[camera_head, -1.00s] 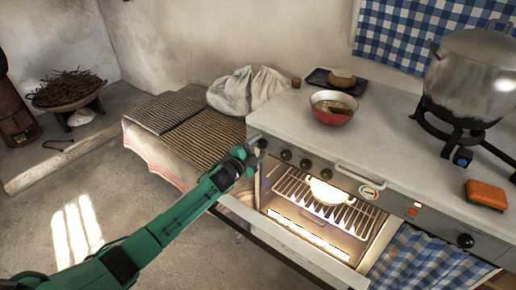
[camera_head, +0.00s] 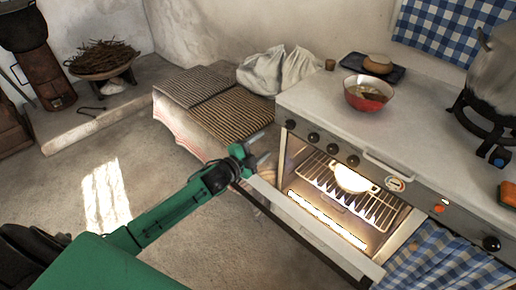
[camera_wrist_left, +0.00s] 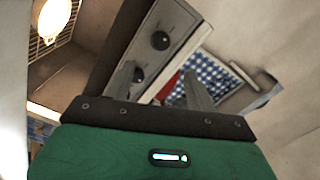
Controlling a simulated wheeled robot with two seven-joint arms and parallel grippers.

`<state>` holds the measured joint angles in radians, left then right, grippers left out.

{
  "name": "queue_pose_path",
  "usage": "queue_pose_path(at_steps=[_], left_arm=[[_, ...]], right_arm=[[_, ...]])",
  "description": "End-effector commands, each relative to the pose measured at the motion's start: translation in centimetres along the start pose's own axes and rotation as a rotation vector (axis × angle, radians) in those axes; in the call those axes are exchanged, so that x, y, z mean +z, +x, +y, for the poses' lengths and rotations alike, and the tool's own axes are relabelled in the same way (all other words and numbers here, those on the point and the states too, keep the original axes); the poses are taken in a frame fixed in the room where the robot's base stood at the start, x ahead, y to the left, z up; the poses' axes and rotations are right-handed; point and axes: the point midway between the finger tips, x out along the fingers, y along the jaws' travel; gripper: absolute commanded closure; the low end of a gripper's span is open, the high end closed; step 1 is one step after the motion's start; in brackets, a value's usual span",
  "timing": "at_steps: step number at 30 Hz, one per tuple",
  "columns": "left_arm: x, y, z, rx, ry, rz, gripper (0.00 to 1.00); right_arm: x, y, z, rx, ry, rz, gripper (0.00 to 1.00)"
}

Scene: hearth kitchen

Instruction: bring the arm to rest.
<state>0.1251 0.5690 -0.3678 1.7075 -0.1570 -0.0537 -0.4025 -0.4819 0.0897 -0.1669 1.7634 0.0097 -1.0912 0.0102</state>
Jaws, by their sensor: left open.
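My left arm is green and reaches in from the lower left in the head view. Its gripper (camera_head: 258,150) is open and empty, in the air in front of the stove's left corner, left of the open oven (camera_head: 330,200). In the left wrist view the two grey fingers (camera_wrist_left: 160,88) stand apart with nothing between them. A bright white dish (camera_head: 352,179) with small handles sits on the oven rack; it also shows in the left wrist view (camera_wrist_left: 52,18). The gripper is apart from dish and rack. My right gripper is not in view.
The oven door (camera_head: 310,236) is down. On the stove top stand a red bowl (camera_head: 368,95), a dark tray (camera_head: 350,66), a large pot (camera_head: 495,75) and an orange sponge (camera_head: 508,193). A bench (camera_head: 222,116) with striped mats stands left of the stove. The floor (camera_head: 205,235) has free room.

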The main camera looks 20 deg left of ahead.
Motion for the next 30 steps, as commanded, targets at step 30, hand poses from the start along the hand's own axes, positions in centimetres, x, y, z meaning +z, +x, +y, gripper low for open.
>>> queue_pose_path(at_steps=[30], left_arm=[[-1.9,-5.6,5.4,0.110,-0.266,-0.235,0.43]], right_arm=[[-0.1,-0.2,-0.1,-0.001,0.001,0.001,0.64]])
